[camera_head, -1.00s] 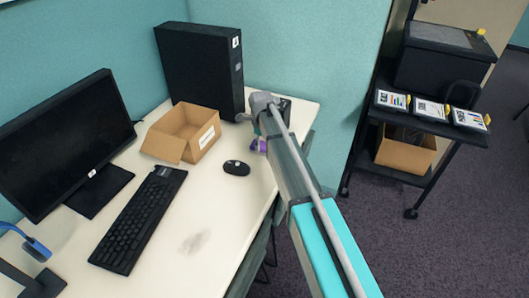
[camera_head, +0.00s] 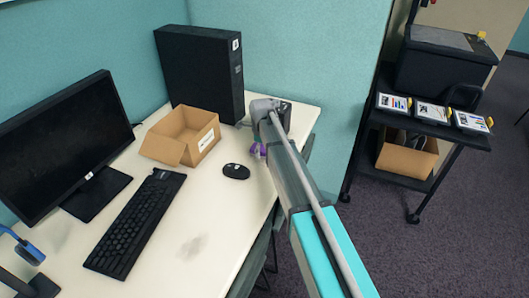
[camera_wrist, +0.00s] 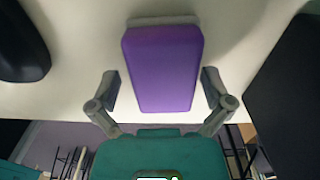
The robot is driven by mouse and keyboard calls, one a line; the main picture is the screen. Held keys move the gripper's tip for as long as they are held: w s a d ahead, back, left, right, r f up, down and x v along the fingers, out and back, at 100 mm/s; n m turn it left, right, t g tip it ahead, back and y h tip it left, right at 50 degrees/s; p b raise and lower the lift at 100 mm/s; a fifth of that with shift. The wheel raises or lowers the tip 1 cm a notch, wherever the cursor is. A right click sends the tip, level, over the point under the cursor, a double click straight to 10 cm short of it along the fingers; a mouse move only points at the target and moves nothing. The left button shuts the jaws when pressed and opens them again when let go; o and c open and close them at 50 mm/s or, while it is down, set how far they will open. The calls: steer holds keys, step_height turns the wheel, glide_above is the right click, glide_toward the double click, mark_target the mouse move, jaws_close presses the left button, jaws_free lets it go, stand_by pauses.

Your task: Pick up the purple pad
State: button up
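The purple pad (camera_wrist: 162,70) lies on the white desk near its edge, in the upper middle of the wrist view. It has a pale layer along its far end. My gripper (camera_wrist: 160,88) is open, with one finger on each side of the pad and a gap visible on both sides. In the head view only a small purple patch of the pad (camera_head: 258,150) shows beside my arm. My arm hides the rest of it and most of the gripper there.
A black mouse (camera_head: 236,171) sits on the desk (camera_head: 215,225) left of the pad. An open cardboard box (camera_head: 181,135), a black computer tower (camera_head: 201,72), a keyboard (camera_head: 136,222) and a monitor (camera_head: 62,140) stand further left and back. A black cart (camera_head: 428,125) stands at right.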

steer(key=shift+s, duration=0.1)
steer(key=c, duration=0.9)
steer(key=shift+r, duration=0.2)
steer(key=shift+c, duration=0.2)
step_height(320, 180, up, 2)
steer(key=shift+r+p, duration=0.1)
steer(key=shift+p, duration=1.1)
steer(key=s+d+r+p, duration=0.1)
steer(key=s+r+p, duration=0.9)
steer(key=s, duration=0.3)
steer(key=shift+s+r+p, duration=0.25)
steer(key=shift+s+p, duration=0.05)
steer(key=shift+s, duration=0.1)
steer(key=shift+d, duration=0.1)
